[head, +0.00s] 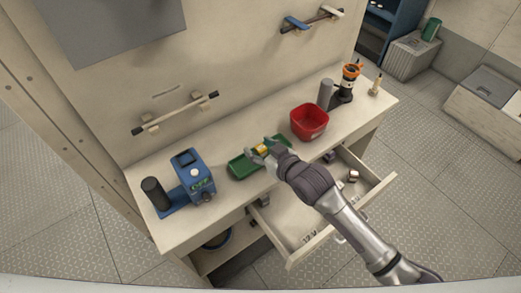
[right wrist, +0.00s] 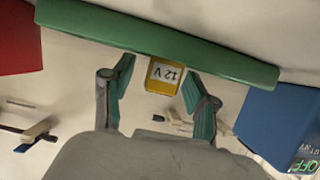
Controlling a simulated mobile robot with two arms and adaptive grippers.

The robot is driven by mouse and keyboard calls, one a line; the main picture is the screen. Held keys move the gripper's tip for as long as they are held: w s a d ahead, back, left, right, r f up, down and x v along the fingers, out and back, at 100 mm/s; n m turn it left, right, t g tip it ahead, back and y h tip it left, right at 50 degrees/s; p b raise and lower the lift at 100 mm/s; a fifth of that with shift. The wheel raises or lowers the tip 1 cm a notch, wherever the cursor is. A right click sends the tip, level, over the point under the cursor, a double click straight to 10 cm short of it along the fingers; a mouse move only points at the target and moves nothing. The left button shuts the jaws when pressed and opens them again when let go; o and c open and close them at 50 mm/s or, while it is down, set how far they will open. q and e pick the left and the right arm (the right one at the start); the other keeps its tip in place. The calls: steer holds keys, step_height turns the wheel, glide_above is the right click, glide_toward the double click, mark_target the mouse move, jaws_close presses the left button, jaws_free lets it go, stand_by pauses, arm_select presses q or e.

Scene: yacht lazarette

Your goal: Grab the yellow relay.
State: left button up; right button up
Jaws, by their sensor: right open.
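The yellow relay (head: 261,151) is at the green tray (head: 240,168) on the bench top. In the right wrist view, the relay (right wrist: 163,76) shows a white label reading 12 V, upside down, beside the edge of the tray (right wrist: 215,60). My right gripper (head: 259,149) is open at the relay. In the right wrist view its two fingers (right wrist: 160,82) stand on either side of the relay, with gaps showing. Part of the relay is hidden by the tray there. My left gripper is not in view.
A red bin (head: 309,122) stands right of the tray, and a blue device (head: 193,173) stands left. A black cylinder (head: 155,193) is at the left end. A grey cylinder (head: 325,94) and an orange-topped item (head: 351,73) stand farther right. An open drawer (head: 293,262) juts out below my right arm.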

steer(key=c, duration=1.1)
steer(key=shift+r, duration=0.15)
